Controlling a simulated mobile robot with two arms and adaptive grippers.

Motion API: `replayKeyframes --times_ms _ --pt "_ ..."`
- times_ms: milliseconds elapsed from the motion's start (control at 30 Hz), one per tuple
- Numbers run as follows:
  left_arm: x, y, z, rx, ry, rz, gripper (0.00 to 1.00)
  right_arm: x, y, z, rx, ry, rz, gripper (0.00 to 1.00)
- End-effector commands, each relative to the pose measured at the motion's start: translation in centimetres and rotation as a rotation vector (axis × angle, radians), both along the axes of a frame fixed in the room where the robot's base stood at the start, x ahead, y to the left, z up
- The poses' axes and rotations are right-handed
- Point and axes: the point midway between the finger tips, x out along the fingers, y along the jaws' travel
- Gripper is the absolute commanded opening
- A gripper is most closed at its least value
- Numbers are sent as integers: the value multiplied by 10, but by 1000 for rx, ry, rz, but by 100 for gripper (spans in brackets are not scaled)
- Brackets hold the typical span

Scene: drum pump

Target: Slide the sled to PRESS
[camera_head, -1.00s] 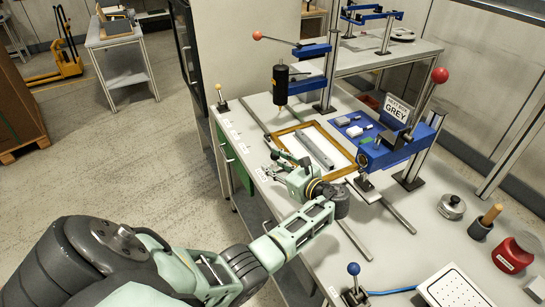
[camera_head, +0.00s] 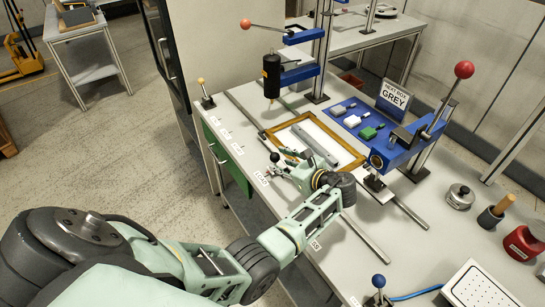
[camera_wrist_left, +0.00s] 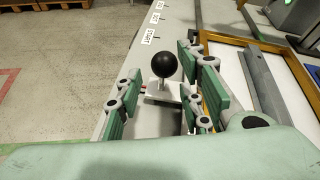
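The sled is a tray with a wooden frame (camera_head: 351,165) around a white bed with a grey bar (camera_head: 315,145), resting on metal rails. It also shows in the left wrist view (camera_wrist_left: 236,37). A black ball knob (camera_wrist_left: 168,62) stands upright on a small plate at the sled's near left side. My left gripper (camera_head: 281,158) is at this knob. In the left wrist view its green fingers (camera_wrist_left: 160,100) are open, on both sides of the knob, with a visible gap. My right gripper is not in view.
A black press head (camera_head: 271,76) on a blue arm hangs past the sled's far end. A blue heat box fixture (camera_head: 400,150) stands right of the sled. A blue mat (camera_head: 350,112) holds small parts. A yellow-knobbed lever (camera_head: 206,97) stands at the table's left corner.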

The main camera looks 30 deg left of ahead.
Motion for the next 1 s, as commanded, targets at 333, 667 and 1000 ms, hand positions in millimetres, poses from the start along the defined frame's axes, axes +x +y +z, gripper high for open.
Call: replayKeyframes --times_ms 333,667,1000 --pt "10 37 -15 1 0 1 35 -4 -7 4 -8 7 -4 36" --pt "11 38 -16 0 -1 0 31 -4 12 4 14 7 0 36" --pt "9 38 -17 -1 2 2 1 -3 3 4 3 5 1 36"
